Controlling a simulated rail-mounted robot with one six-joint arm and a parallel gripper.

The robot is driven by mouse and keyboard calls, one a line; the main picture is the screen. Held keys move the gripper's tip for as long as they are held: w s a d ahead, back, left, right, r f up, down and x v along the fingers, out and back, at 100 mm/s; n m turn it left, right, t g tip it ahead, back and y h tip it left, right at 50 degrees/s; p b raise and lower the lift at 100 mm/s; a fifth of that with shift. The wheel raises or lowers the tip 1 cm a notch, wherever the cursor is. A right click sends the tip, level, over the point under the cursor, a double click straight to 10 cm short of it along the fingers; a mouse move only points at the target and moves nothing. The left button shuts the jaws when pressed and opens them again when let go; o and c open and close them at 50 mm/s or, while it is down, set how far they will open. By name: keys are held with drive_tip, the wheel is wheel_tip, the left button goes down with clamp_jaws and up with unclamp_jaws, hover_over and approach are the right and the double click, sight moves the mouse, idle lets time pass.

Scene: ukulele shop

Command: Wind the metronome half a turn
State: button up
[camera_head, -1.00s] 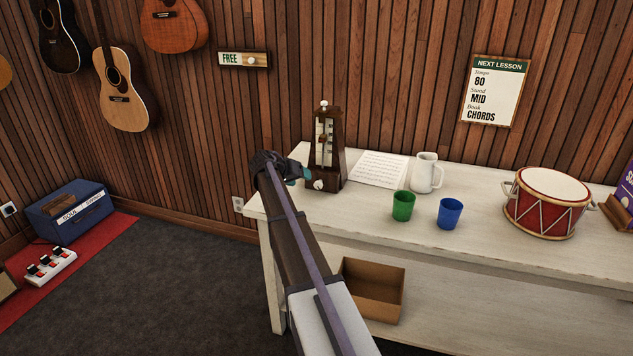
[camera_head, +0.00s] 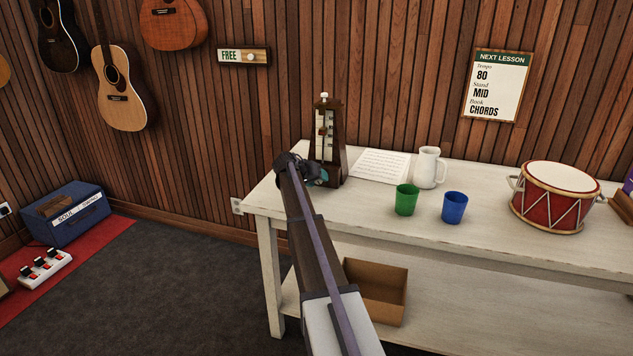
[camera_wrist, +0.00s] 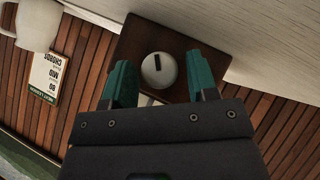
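The metronome (camera_head: 326,135) is a dark wooden pyramid standing upright at the left end of the white bench, with a pale scale on its face and a white knob on top. In the wrist view its round white winding knob (camera_wrist: 160,69) with a dark slot shows on the dark wooden side (camera_wrist: 133,42). My gripper (camera_wrist: 163,82) has two teal fingers, apart, one on each side of the knob. I cannot tell whether either finger touches it. In the head view my gripper (camera_head: 316,178) is at the metronome's lower front, partly hidden by my arm, which hides the winding knob.
On the bench (camera_head: 500,222), right of the metronome, are a music sheet (camera_head: 380,166), a white jug (camera_head: 428,168), a green cup (camera_head: 406,200), a blue cup (camera_head: 454,208) and a red drum (camera_head: 552,200). A cardboard box (camera_head: 385,290) sits on the lower shelf.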

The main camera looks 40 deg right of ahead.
drive_tip(key=c, duration=0.7)
drive_tip(key=shift+c, duration=0.2)
drive_tip(key=shift+s+y, duration=0.1)
drive_tip(key=shift+y, duration=0.2)
drive_tip(key=shift+s+r+m+t+y+p, duration=0.1)
drive_tip(key=shift+m+t+y+p, duration=0.3)
drive_tip(key=shift+m+t+p, duration=0.25)
drive_tip(key=shift+d+m+t+y+p, duration=0.1)
drive_tip(key=shift+m+t+y+p, duration=0.2)
drive_tip(key=shift+m+t+y, duration=0.75)
drive_tip(key=shift+n, duration=0.3)
drive_tip(key=o, duration=0.9)
